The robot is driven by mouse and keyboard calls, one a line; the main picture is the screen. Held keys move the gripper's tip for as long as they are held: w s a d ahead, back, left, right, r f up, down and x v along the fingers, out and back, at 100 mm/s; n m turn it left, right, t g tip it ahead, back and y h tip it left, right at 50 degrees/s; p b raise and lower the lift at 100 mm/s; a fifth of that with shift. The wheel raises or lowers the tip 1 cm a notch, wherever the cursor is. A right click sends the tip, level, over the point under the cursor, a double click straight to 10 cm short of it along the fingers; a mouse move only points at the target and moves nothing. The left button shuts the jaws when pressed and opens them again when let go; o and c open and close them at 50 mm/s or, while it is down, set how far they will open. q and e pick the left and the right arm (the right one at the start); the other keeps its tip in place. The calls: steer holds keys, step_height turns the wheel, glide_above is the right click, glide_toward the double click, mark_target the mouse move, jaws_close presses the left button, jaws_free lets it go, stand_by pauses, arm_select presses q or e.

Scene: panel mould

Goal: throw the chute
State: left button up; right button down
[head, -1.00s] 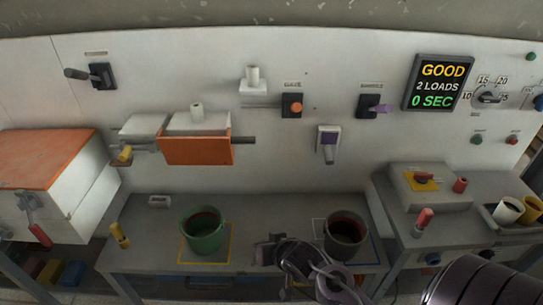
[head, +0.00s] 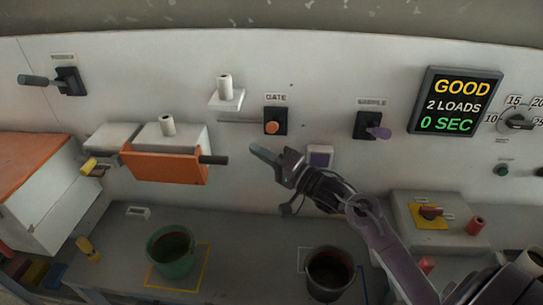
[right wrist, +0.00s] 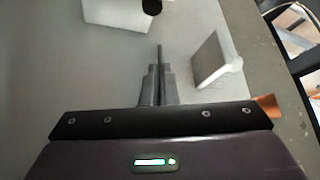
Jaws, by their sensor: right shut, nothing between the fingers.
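No part is legibly labelled as the chute. A dark switch with a long grey handle (head: 62,79) sits on the wall at upper left, its handle pointing left; its label is too small to read. An orange-fronted trough (head: 165,166) stands out from the wall, with a dark bar end at its right. My right gripper (head: 258,151) is shut and empty, raised in front of the wall right of the trough. Its closed fingers (right wrist: 158,78) also show in the right wrist view. My left gripper is out of view.
A GATE switch (head: 274,121) with an orange knob and a purple-handled switch (head: 370,127) are on the wall. A green bucket (head: 172,254) and a dark bucket (head: 330,272) stand on the bench below. The display (head: 455,103) reads GOOD.

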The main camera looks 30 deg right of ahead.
steer(key=a, duration=0.1)
steer(key=w+a+p, duration=0.1)
steer(key=a, duration=0.1)
steer(key=a+p, duration=0.1)
steer(key=shift+w+a+f, duration=0.25)
steer(key=shift+w+f, duration=0.1)
steer(key=shift+f, duration=0.05)
steer(key=shift+s, duration=0.1)
steer(key=shift+s+a+n, duration=0.1)
steer(key=shift+a+n, duration=0.05)
steer(key=shift+n, duration=0.15)
steer(key=shift+s+y, duration=0.1)
steer(key=shift+y, duration=0.2)
